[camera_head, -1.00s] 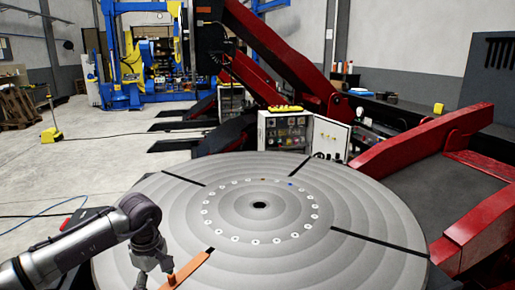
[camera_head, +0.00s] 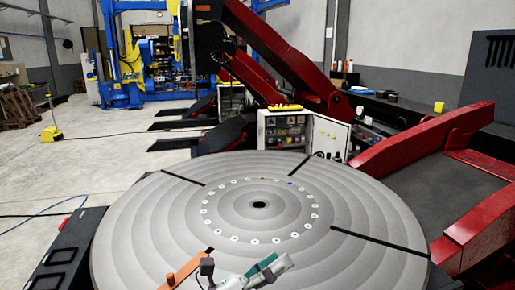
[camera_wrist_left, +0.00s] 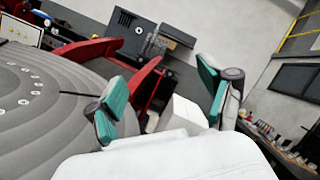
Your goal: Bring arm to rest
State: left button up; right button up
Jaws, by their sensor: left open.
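My left gripper (camera_head: 246,274) shows at the bottom of the head view, over the near edge of the round grey turntable (camera_head: 260,222). Only part of it shows, with a teal pad and pale grey links; the arm behind it is out of view. In the left wrist view the left gripper (camera_wrist_left: 160,95) has its two teal-padded fingers wide apart, with nothing between them. The turntable (camera_wrist_left: 40,110) lies to the left in that view. My right gripper is not in view.
Red positioner arms (camera_head: 430,150) stand to the right and behind. A control cabinet (camera_head: 286,130) stands behind the disc.

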pick_arm(q)
jog(key=w+a+f+n+t+y, duration=0.25)
jog(key=a+n+t+y, duration=0.6)
jog(key=n, duration=0.75)
jog(key=s+a+f+n+g+y, duration=0.2)
jog(key=a+f+n+y, duration=0.3)
jog(key=a+f+n, duration=0.15)
jog(key=s+a+f+n+g+y, duration=0.3)
jog(key=a+f+n+y, duration=0.2)
jog(key=f+n, duration=0.2)
jog(key=s+a+f+n+g, duration=0.2)
jog(key=s+f+n+g, duration=0.3)
jog(key=s, duration=0.6)
jog(key=s+a+f+n+g, duration=0.25)
jog(key=s+f+g, duration=0.4)
jog(key=s, duration=0.35)
notch_tip(320, 180, down, 34)
jog(key=s+b, duration=0.2)
jog(key=b, duration=0.4)
jog(key=s+a+f+g+b, duration=0.1)
jog(key=s+f+b, duration=0.1)
jog(key=s+f, duration=0.6)
jog(key=s+a+f+b, duration=0.1)
jog(key=s+f+b, duration=0.1)
jog(key=s+f, duration=0.6)
notch_tip(320, 180, down, 3)
jog(key=shift+s+a+f+g, duration=0.2)
jog(key=shift+s+a+g, duration=0.1)
jog(key=shift+s+g, duration=0.1)
jog(key=shift+w, duration=0.1)
